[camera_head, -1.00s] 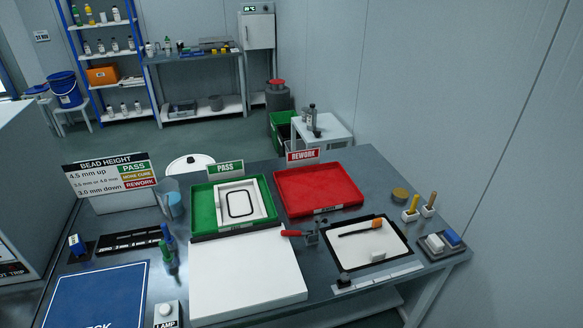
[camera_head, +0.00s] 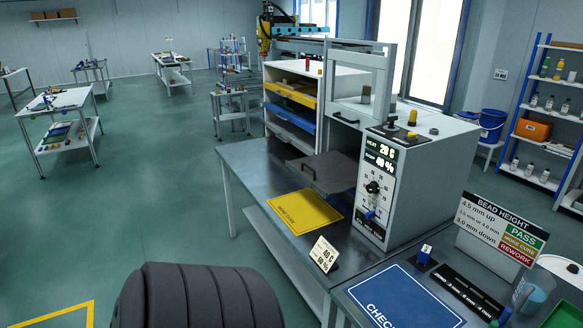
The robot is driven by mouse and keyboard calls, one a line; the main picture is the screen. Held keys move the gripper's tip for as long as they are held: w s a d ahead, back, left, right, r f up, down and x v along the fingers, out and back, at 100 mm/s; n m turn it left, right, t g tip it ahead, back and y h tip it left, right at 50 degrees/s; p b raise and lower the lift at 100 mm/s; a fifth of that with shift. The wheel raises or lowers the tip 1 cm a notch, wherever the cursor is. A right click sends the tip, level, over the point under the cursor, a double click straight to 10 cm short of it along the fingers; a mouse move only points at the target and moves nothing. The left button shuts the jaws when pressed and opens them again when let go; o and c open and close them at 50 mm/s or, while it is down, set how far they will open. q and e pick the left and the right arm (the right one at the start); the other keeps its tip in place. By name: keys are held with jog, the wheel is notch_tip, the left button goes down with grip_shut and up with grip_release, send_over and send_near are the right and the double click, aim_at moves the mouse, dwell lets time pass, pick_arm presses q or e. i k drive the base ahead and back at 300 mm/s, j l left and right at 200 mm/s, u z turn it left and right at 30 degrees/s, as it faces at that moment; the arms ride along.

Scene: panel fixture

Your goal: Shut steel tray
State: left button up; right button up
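A flat grey steel tray (camera_head: 322,172) sticks out of the front opening of a grey cabinet (camera_head: 415,190) on the bench. A small dark handle shows at its near left edge. The tray's back part is hidden inside the cabinet, behind its control face. Above the opening stands a raised pale frame (camera_head: 362,88) with a dark handle on its lower bar. Neither of my grippers is in view, and nothing of mine touches the tray.
A yellow mat (camera_head: 301,211) lies on the bench in front of the tray. A small sign (camera_head: 324,254) stands at the bench edge. The control face has a knob and a blue switch. A blue mat (camera_head: 402,298) lies at the lower right. Open floor spreads to the left.

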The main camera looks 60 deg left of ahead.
aim_at(329, 173)
jog(key=u, duration=1.8)
